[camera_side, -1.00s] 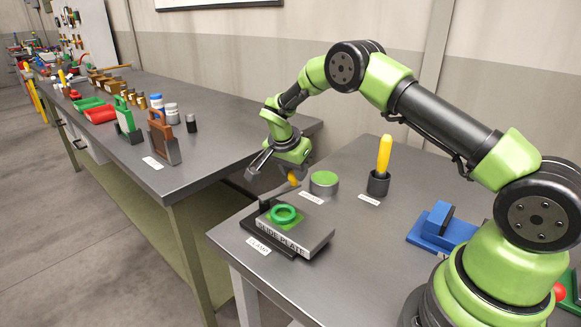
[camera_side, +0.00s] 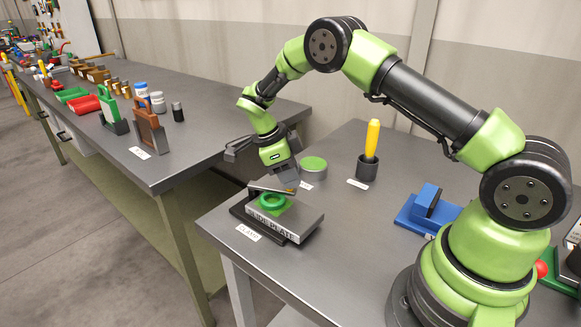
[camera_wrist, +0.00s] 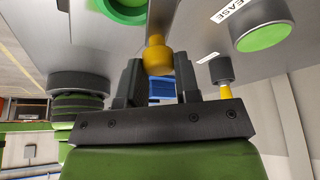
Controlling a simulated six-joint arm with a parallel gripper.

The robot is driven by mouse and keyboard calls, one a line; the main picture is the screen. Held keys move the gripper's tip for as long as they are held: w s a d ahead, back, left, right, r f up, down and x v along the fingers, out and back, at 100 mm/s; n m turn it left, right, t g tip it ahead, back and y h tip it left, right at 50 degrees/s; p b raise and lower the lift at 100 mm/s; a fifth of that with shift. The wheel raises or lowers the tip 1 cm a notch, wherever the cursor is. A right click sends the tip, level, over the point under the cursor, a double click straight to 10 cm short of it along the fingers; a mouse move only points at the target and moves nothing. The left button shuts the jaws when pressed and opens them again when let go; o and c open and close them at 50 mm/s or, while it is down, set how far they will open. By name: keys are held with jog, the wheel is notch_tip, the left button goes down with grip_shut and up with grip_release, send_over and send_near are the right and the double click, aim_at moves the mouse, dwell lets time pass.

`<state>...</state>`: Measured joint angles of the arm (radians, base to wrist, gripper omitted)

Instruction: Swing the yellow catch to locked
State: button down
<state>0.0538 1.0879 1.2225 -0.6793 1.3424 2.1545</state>
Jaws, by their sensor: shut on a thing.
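The yellow catch (camera_wrist: 157,55) shows in the wrist view as a yellow knob between my fingers. My gripper (camera_wrist: 159,68) is shut on it. In the side view my gripper (camera_side: 287,184) is low at the back right of the slide plate (camera_side: 270,230), and its fingers hide most of the knob. The catch's grey lever (camera_side: 268,187) lies across the back of the plate, behind the green ring (camera_side: 271,201). The ring also shows at the top of the wrist view (camera_wrist: 120,8).
A green-topped round tin (camera_side: 313,167) stands close behind my gripper. A yellow-handled tool (camera_side: 372,139) stands in a dark cup farther right. A blue block (camera_side: 430,209) is at the right. The longer bench at left holds several items.

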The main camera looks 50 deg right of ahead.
jog(key=m, duration=0.1)
jog(key=a+m, duration=0.1)
jog(key=a+m+y, duration=0.1)
jog(key=shift+s+a+g, duration=0.15)
jog(key=shift+s+g, duration=0.1)
jog(key=shift+g, duration=0.05)
jog(key=shift+a+m+y, duration=0.3)
jog(key=shift+a+m, duration=0.3)
jog(key=shift+m, duration=0.3)
jog(key=shift+a, duration=0.1)
jog(key=c, duration=0.8)
grip_release()
jog(key=shift+r, duration=0.1)
jog(key=shift+v, duration=4.85)
jog(key=shift+w, duration=0.1)
